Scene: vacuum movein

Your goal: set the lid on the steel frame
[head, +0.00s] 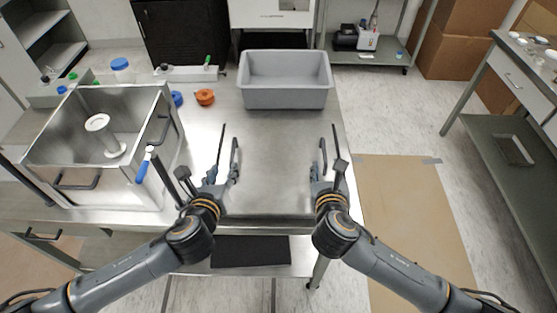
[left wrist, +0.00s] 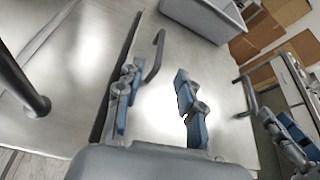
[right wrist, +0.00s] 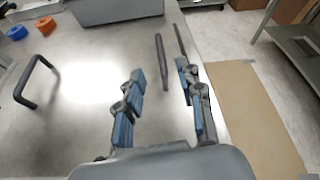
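The lid (head: 280,165) is a flat shiny steel plate on the table with dark side edges and two black handles. The left handle (head: 236,160) shows in the left wrist view (left wrist: 156,55), and the right handle (head: 323,155) in the right wrist view (right wrist: 162,62). My left gripper (head: 200,178) is open and empty near the left handle. My right gripper (head: 328,171) is open and empty near the right handle. Neither touches a handle visibly. The steel frame (head: 62,150) is the open-topped box at the left, with handles and a white spool-shaped part (head: 98,123) inside.
A grey bin (head: 285,95) stands behind the lid. An orange knob (head: 205,97) and a blue one (head: 176,99) lie left of the bin. A blue-handled tool (head: 143,170) is at the frame's right side. A side table (head: 520,80) stands apart at the right.

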